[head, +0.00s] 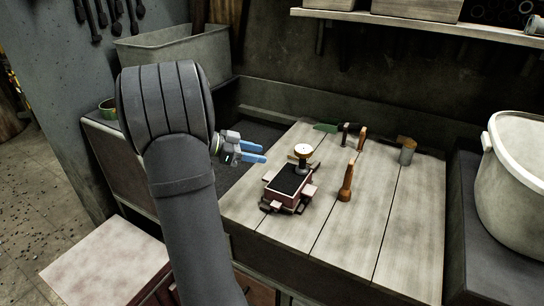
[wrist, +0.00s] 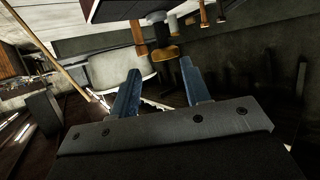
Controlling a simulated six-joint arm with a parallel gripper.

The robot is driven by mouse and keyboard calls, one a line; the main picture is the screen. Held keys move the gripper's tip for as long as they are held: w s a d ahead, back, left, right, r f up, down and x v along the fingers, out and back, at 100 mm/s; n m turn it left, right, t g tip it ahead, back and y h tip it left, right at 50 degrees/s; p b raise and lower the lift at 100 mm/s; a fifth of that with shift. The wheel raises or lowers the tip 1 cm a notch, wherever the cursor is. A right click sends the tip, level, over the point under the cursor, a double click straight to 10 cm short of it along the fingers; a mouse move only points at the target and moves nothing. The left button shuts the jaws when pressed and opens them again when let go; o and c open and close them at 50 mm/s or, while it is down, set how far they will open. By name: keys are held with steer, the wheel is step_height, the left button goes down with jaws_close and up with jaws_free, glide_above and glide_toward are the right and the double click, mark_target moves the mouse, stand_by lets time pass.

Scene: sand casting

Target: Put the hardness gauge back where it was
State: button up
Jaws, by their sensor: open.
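The hardness gauge (head: 303,150), with a round white dial and a brass-coloured rim, stands upright in the head view. It appears to rest on the far end of the dark sand in a reddish moulding flask (head: 284,200) on the wooden bench. My gripper (head: 264,154) is left of the gauge, apart from it, with its blue fingers pointing right. It is open and nothing shows between the fingers, which also appear in the wrist view (wrist: 160,66). The wrist view is steeply tilted, and I cannot surely pick out the gauge there.
A wooden-handled tool (head: 346,182) stands right of the flask. Behind are a green-ended tool (head: 326,127), smaller handled tools and a metal cylinder (head: 407,152). A white bucket (head: 512,185) is at right, a grey bin (head: 175,55) at back left. The bench's front right is clear.

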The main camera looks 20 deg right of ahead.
steer(key=shift+o, duration=0.5)
steer(key=shift+a+r, duration=0.2)
steer(key=shift+a, duration=0.25)
steer(key=o, duration=0.7)
steer(key=shift+a+r, duration=0.1)
steer(key=shift+a, duration=0.1)
steer(key=shift+c, duration=0.2)
